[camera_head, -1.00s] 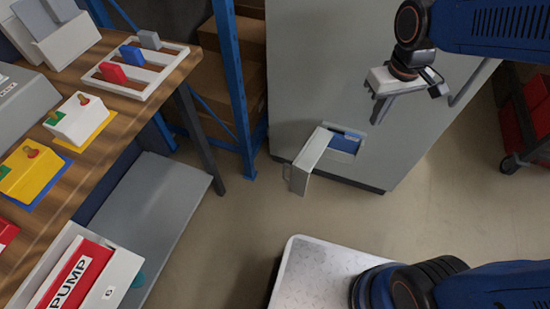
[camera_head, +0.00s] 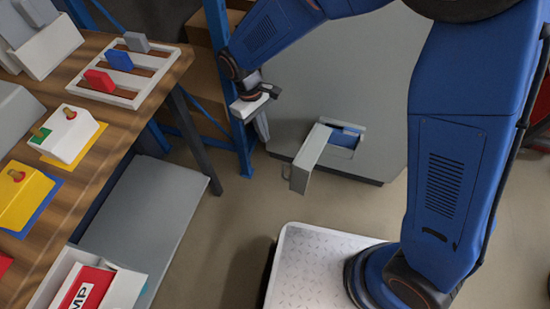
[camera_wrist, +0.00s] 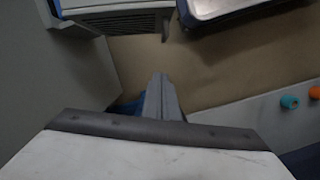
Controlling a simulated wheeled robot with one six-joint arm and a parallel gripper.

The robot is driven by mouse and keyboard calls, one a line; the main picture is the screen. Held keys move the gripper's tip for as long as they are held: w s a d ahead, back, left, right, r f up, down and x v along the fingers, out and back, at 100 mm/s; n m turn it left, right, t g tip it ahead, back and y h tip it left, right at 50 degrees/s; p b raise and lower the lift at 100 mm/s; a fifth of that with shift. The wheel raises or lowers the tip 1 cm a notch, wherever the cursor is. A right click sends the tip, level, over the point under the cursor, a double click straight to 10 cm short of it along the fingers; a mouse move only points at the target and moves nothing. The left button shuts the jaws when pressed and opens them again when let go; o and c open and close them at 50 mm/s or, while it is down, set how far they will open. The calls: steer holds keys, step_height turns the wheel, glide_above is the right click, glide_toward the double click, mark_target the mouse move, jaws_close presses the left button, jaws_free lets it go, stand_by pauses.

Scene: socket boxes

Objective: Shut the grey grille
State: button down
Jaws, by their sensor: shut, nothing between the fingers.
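The grey grille (camera_head: 309,158) is a small hinged door on the low front of the grey cabinet (camera_head: 355,85). It stands open, swung out toward the room, with a small handle at its outer end. The opening behind it shows something blue (camera_head: 345,137). In the wrist view, a grey slatted part that looks like the grille (camera_wrist: 118,18) is at the top left. My gripper (camera_head: 263,131) is above and left of the grille, apart from it. Its fingers (camera_wrist: 160,95) are shut and empty, pointing down.
A wooden bench (camera_head: 150,95) with coloured boxes and a white rack (camera_head: 152,62) stands on the left. A blue shelf post (camera_head: 243,155) rises left of the cabinet. The floor (camera_head: 235,205) in front of the grille is clear. Teal and orange knobs (camera_wrist: 289,102) show at right in the wrist view.

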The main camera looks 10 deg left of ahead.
steer(key=s+d+f, duration=0.3)
steer(key=d+f, duration=0.2)
steer(key=f, duration=0.5)
stand_by(0.3)
steer(key=shift+d+f, duration=0.1)
steer(key=shift+s+d, duration=0.1)
steer(key=shift+s, duration=0.05)
